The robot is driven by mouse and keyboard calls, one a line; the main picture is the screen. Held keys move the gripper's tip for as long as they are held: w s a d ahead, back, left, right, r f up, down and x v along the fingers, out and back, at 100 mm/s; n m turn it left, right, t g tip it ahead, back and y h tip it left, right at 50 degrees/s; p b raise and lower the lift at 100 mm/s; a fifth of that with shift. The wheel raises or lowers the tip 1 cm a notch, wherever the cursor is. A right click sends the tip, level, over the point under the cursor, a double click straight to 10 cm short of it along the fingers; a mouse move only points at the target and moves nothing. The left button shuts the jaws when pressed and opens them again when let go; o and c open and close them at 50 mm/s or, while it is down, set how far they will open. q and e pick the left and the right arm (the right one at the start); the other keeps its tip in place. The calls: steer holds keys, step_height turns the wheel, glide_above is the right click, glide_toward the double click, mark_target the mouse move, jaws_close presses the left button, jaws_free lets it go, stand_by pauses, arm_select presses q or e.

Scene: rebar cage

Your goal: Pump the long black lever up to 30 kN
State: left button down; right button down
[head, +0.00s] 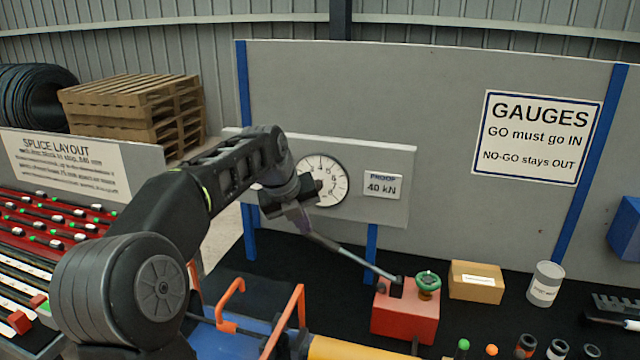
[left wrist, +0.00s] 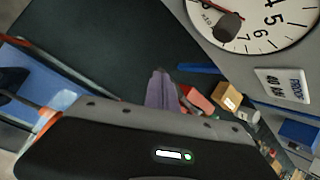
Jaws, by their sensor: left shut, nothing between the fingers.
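The long lever (head: 350,256) rises from the red pump block (head: 405,312) up and left toward my left gripper (head: 300,220). The gripper is shut at the lever's upper end; I cannot tell whether it touches the lever. In the left wrist view its fingers (left wrist: 160,90) show together, with nothing seen between them. The round white gauge (head: 328,182) is on the grey panel behind, partly covered by my arm. It also shows, cropped, in the left wrist view (left wrist: 268,38); I cannot read its value. My right gripper is out of view.
A green valve knob (head: 428,281) sits on the pump block. A cardboard box (head: 476,282) and a grey can (head: 545,284) stand to its right. A yellow cylinder (head: 350,348) and orange handles (head: 230,295) are in front. A "PROOF 40 kN" plate (head: 383,185) is beside the gauge.

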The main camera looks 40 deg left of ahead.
arm_select(q)
steer(key=shift+a+f, duration=0.2)
steer(key=shift+f, duration=0.3)
steer(key=shift+f+b, duration=0.15)
steer(key=shift+b, duration=0.2)
steer(key=shift+s+a+f+b, duration=0.15)
steer(key=shift+a+f+b, duration=0.1)
steer(key=shift+f+b, duration=0.25)
steer(key=shift+f, duration=0.15)
steer(key=shift+a+f+b, duration=0.15)
steer(key=shift+f+b, duration=0.35)
steer(key=shift+f, duration=0.15)
steer(key=shift+s+a+f+b, duration=0.1)
steer(key=shift+a+f+b, duration=0.1)
steer(key=shift+f+b, duration=0.4)
